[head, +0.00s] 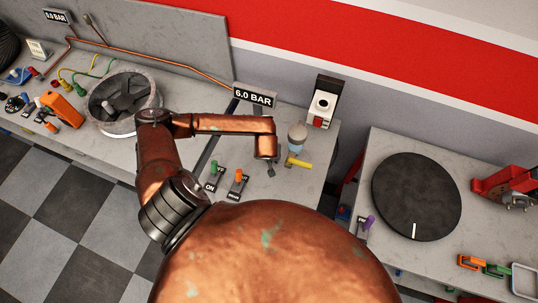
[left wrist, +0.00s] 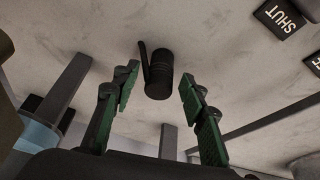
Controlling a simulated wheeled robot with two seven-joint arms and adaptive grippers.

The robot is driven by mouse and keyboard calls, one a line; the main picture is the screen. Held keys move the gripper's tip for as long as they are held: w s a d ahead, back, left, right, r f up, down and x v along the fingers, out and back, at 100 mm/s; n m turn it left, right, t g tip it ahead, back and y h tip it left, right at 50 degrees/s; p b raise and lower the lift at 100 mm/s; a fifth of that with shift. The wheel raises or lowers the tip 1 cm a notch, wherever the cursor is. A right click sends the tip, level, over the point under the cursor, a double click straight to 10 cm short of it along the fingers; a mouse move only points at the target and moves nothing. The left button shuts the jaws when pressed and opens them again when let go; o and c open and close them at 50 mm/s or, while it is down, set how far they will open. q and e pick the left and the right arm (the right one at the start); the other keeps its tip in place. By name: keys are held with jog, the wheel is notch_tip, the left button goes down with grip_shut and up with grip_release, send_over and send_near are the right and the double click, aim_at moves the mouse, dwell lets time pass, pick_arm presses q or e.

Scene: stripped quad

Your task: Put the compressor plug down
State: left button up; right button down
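A black cylinder (left wrist: 159,76) with a thin dark bar on its left side, likely the compressor plug, shows against the grey surface in the left wrist view. My left gripper (left wrist: 158,92) is open, with its green-padded fingers on either side of it. A gap shows between the cylinder and each finger. I cannot tell if the cylinder touches the surface. I cannot pick out the plug in the head view. My right gripper is in neither view.
The grey bench (head: 318,180) holds a 6.0 BAR sign (head: 255,96), a cup (head: 297,137), a yellow-headed tool (head: 297,162), and green and orange levers. A second bench carries a black disc (head: 417,190). A SHUT label (left wrist: 284,18) shows upper right.

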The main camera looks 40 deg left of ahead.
pick_arm(q)
jog(key=shift+r, duration=0.45)
jog(key=b+v, duration=0.1)
jog(key=v, duration=1)
jog(key=shift+s, duration=0.25)
jog(key=shift+d+r, duration=0.1)
jog(key=shift+d, duration=0.05)
